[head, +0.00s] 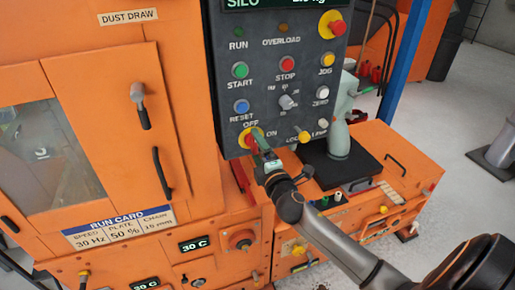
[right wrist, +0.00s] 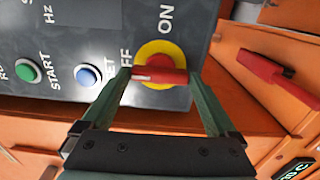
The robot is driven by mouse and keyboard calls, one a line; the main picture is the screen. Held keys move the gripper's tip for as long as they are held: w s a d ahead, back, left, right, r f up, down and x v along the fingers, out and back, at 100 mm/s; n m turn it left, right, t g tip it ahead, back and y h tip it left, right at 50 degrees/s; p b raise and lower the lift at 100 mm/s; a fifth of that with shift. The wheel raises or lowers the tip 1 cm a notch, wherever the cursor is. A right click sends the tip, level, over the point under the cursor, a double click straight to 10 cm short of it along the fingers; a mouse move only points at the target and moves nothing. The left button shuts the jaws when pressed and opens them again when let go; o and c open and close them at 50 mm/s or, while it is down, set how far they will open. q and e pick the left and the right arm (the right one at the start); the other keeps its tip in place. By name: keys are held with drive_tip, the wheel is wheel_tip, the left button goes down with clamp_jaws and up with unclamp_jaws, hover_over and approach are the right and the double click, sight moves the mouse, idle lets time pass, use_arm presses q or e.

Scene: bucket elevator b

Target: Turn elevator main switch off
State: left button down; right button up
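The elevator main switch (head: 244,137) is a yellow disc with a red handle, low on the left of the dark control panel. In the right wrist view the switch (right wrist: 157,54) has its red handle (right wrist: 158,75) lying across the picture, its left end toward the OFF label, with ON above the disc. My right gripper (head: 260,145) is at the switch in the head view and hides part of it. Its two green fingers are wide apart, one beside each end of the handle; I cannot tell if they touch it. My left gripper is not in view.
The panel (head: 223,75) carries several buttons, a selector knob (head: 287,102) and a red emergency button (head: 331,27) close by. A pale green device (head: 337,137) stands right of the panel. An orange cabinet (head: 105,110) is on the left.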

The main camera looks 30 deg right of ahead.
drive_tip(key=shift+o, duration=0.3)
drive_tip(key=shift+s, duration=0.1)
drive_tip(key=shift+s, duration=0.25)
drive_tip(key=b+v, duration=0.2)
drive_tip(key=v, duration=1)
drive_tip(key=shift+w+a, duration=0.1)
drive_tip(key=s+a+f+m+g+y, duration=0.1)
drive_tip(key=s+a+f+m+g, duration=0.1)
drive_tip(key=f, duration=0.5)
drive_tip(key=s+a+f+m+g+y, duration=0.2)
drive_tip(key=s+a+f+m, duration=0.2)
drive_tip(key=f, duration=0.4)
drive_tip(key=s+a+f+m+g+y, duration=0.1)
drive_tip(key=s+a+f+m+g, duration=0.1)
drive_tip(key=f, duration=0.6)
drive_tip(key=shift+s+a+f+m+g+y, duration=0.15)
drive_tip(key=shift+s+a+m+g+y, duration=0.2)
drive_tip(key=shift+a+m, duration=0.35)
drive_tip(key=s+a+f+m+g+y, duration=0.1)
drive_tip(key=s+a+f+m, duration=0.1)
drive_tip(key=s+f, duration=0.1)
drive_tip(key=s+a+f+m, duration=0.2)
drive_tip(key=s+a, duration=0.1)
drive_tip(key=shift+f+g+y, duration=0.35)
